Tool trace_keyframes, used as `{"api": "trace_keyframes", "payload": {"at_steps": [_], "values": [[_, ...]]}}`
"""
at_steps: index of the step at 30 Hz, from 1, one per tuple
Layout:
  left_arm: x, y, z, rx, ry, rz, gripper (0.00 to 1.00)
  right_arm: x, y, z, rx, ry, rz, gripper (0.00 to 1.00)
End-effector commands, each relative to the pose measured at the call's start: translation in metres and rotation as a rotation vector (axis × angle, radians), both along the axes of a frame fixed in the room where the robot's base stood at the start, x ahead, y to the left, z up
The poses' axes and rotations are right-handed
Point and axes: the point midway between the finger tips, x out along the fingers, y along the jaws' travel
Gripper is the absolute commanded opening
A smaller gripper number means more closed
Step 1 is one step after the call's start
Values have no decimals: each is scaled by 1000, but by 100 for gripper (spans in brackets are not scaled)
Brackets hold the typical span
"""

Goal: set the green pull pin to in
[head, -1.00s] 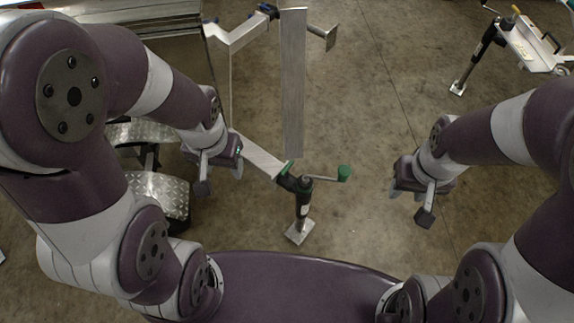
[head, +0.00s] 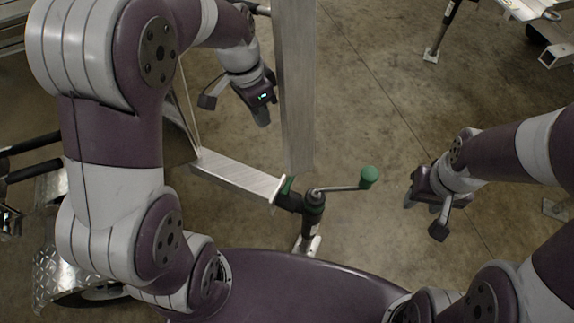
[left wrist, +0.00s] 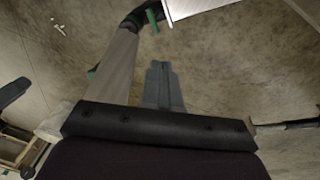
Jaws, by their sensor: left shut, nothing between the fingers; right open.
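The green pull pin (head: 288,186) is a small green piece where the dark jack (head: 313,208) joins the end of the aluminium bar (head: 238,176). I cannot tell whether it is in or out. A green piece (left wrist: 152,20) also shows by the dark jack end at the top of the left wrist view. My left gripper (head: 262,118) is shut and empty, beyond the bar and left of the upright post, apart from the pin. Its closed fingers show in the left wrist view (left wrist: 163,85). My right gripper (head: 422,203) is open and empty over floor, right of the jack.
A tall aluminium post (head: 296,90) rises between my left gripper and the right-hand floor. The jack's crank ends in a green knob (head: 369,176) on the right. Another trailer (head: 530,10) stands at the far right. Concrete floor is clear between the crank and my right gripper.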

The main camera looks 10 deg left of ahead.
Motion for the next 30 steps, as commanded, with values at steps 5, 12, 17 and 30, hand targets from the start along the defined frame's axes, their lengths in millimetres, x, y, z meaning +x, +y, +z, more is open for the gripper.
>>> {"api": "trace_keyframes", "payload": {"at_steps": [5,12,17,30], "values": [[-3,-5,8,-26,4,-166,0,0,0,2,0,0,0,43],[-7,-7,-4,-31,6,-243,0,0,0,-5,0,0,0,43],[-8,-13,-35,-30,8,-243,0,0,0,-17,0,0,0,43],[-12,-32,-131,-31,8,-241,0,0,0,-46,0,0,0,43]]}}
